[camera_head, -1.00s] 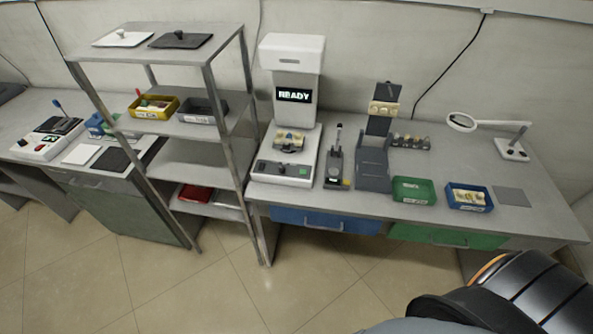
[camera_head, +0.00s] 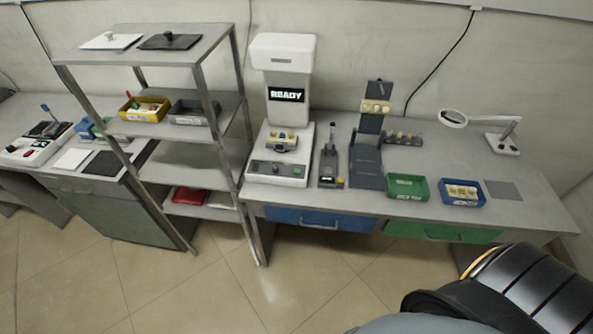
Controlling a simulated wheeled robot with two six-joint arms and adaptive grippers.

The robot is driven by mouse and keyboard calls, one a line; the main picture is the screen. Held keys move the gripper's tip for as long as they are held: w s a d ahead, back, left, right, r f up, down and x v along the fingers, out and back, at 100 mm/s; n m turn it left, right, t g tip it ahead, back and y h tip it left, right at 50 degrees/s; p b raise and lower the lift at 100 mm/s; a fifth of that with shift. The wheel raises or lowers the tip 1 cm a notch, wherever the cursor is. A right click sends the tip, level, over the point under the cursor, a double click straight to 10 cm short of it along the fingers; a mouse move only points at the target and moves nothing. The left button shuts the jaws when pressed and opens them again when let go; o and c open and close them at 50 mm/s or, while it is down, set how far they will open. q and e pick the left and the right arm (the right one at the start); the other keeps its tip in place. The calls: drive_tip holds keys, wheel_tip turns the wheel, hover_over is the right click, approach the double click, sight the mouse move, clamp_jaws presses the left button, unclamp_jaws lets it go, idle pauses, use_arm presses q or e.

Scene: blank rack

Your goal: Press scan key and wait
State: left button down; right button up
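A white scanner (camera_head: 284,52) stands on the bench right of the shelf rack. Its dark screen (camera_head: 286,95) reads READY. A small tan and dark part (camera_head: 282,141) sits on its stage under the head. The scanner's front panel (camera_head: 276,169) carries a dark strip with small keys; which one is the scan key is too small to read. Neither of my grippers shows. Only a dark rounded link of my own body is at the bottom right.
A small lever device (camera_head: 330,160) and a dark grey stand (camera_head: 367,165) are right of the scanner. A green bin (camera_head: 407,188) and a blue bin (camera_head: 462,193) are near the front edge. A metal shelf rack (camera_head: 190,152) stands left. The floor (camera_head: 300,290) in front is clear.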

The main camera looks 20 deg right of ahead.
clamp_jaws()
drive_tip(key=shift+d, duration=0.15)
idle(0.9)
